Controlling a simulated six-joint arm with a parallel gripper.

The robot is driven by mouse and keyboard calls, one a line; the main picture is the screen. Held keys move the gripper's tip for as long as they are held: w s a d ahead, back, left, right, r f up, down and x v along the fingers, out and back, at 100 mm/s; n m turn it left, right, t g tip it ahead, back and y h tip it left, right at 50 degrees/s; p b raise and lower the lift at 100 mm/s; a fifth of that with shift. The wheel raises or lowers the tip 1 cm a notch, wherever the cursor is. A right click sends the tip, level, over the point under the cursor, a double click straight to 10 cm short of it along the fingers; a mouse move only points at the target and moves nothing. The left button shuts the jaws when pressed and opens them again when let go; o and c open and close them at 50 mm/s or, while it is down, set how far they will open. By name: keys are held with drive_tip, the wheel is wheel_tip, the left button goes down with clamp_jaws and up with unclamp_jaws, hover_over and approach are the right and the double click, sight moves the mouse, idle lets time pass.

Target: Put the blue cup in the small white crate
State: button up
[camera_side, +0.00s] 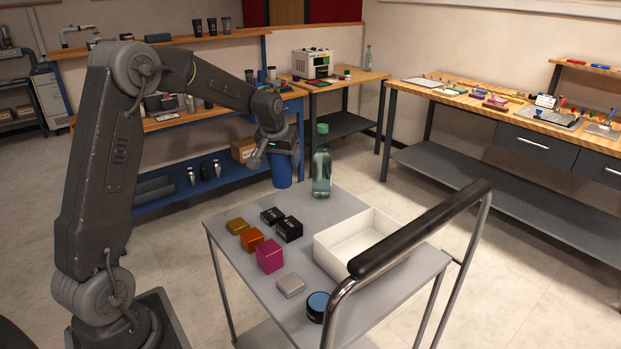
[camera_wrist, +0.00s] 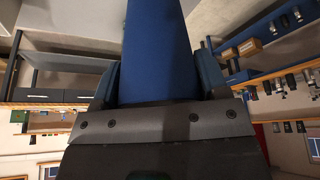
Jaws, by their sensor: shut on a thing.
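The blue cup (camera_side: 282,172) hangs below my gripper (camera_side: 278,153) in the side view, just left of the green bottle. In the wrist view the cup's blue wall (camera_wrist: 160,50) rises between the two fingers of my gripper (camera_wrist: 160,80), which is shut on it. The cup's opening is not clear in either view. The small white crate (camera_side: 337,262) sits on the grey cart, to the right of and nearer than the cup. Its visible inside is empty. The crate is not seen in the wrist view.
The cart top (camera_side: 240,267) holds a green bottle (camera_side: 322,172) at the back. Several coloured and black boxes, a magenta one (camera_side: 270,257) among them, stand left of the crate. A dark round tin (camera_side: 317,306) is in front. The cart's black handle (camera_side: 420,228) crosses before the crate.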

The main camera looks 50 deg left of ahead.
drive_tip(key=w+d+f+m+h, duration=0.1)
drive_tip(key=w+d, duration=0.2)
drive_tip(key=d, duration=1)
drive_tip(key=w+d+f+m, duration=0.1)
drive_tip(key=w+d, duration=0.2)
drive_tip(key=d, duration=1)
drive_tip(key=shift+m, duration=0.3)
drive_tip(key=shift+s+f, duration=0.15)
drive_tip(key=shift+f, duration=3.8)
drive_tip(key=shift+f, duration=0.15)
drive_tip(key=o, duration=0.6)
drive_tip(key=shift+o, duration=0.2)
